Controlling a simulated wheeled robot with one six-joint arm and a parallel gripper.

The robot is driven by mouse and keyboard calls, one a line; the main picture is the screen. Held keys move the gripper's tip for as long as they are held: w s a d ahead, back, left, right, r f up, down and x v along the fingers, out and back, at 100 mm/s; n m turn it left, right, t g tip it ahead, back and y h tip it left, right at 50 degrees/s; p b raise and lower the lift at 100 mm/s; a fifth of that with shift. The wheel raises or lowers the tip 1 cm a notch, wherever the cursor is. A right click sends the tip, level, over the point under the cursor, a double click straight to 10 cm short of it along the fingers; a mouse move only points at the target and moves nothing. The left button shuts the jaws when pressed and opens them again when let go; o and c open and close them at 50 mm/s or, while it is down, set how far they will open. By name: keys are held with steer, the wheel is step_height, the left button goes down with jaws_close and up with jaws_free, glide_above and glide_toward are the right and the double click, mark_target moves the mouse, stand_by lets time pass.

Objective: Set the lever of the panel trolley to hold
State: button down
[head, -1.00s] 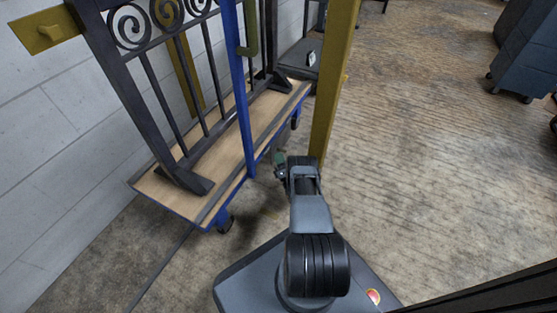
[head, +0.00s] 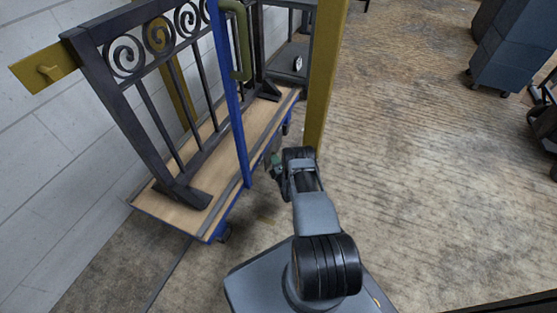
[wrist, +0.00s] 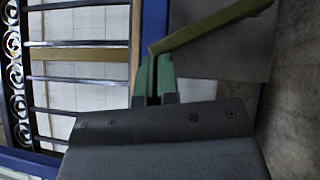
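The panel trolley (head: 262,121) stands at left in the head view, with a wooden deck, blue frame and a dark scroll gate (head: 160,105) upright on it. An olive-green bent handle (head: 242,48), perhaps the lever, is on its blue upright (head: 234,95). My gripper (head: 274,164) is low, just right of the upright and well below the handle. In the wrist view its green fingers (wrist: 154,77) are close together with nothing visible held. An olive bar (wrist: 215,25) slants beyond them, appearing just past the fingertips; contact cannot be told. Hold markings are not visible.
A yellow post (head: 325,80) stands right of the trolley, close behind my arm. A yellow bracket (head: 45,68) is on the pale block wall at left. Blue-grey wheeled cabinets (head: 510,50) stand at the far right. The floor at centre right is clear.

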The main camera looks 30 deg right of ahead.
steer(key=shift+w+a, duration=0.1)
steer(key=shift+a, duration=0.05)
steer(key=s+a+f+p, duration=0.2)
steer(key=s+f, duration=0.3)
steer(key=s, duration=0.6)
steer(key=shift+s+a, duration=0.4)
steer(key=shift+a, duration=0.15)
steer(key=shift+f, duration=0.1)
